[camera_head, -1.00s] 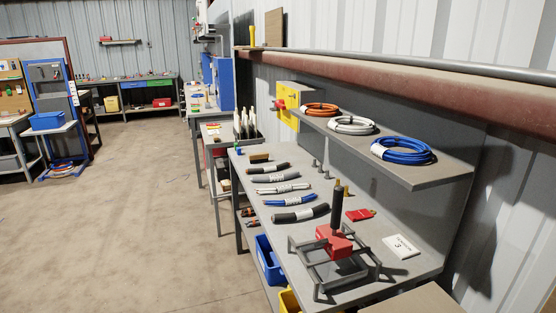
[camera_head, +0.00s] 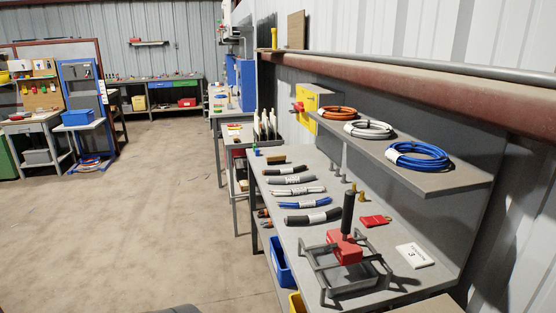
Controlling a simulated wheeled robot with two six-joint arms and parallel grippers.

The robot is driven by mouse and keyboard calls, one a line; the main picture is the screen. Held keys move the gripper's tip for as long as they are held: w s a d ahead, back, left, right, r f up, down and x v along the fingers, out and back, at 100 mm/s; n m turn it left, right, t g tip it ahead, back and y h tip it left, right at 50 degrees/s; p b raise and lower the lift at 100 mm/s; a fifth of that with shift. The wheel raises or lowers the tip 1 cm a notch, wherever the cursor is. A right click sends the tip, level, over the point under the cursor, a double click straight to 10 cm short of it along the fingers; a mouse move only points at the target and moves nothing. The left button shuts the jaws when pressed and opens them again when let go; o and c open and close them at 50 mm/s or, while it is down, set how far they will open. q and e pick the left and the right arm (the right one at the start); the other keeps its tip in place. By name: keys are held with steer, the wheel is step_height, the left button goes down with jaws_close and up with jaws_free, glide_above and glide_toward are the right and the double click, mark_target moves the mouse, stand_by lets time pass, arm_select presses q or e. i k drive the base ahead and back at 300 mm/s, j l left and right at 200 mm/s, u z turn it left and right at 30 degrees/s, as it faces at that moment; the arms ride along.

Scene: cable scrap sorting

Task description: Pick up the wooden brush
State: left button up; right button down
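A small brown block-shaped thing (camera_head: 276,160), which looks like the wooden brush, lies at the far end of the grey workbench (camera_head: 375,208). It is too small to make out bristles. It lies just beyond a row of short cable bundles, the nearest a black one (camera_head: 300,168). Neither of my grippers is in view.
A red-based tool in a metal frame (camera_head: 345,247), a red tag (camera_head: 375,221) and a white card (camera_head: 415,255) sit on the near bench. A shelf (camera_head: 440,182) with cable coils overhangs it. Blue (camera_head: 280,262) and yellow bins stand below. Floor to the left (camera_head: 130,220) is clear.

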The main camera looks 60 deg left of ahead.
mark_target(279, 158)
steer(key=j+z, duration=0.45)
steer(key=j, duration=1.65)
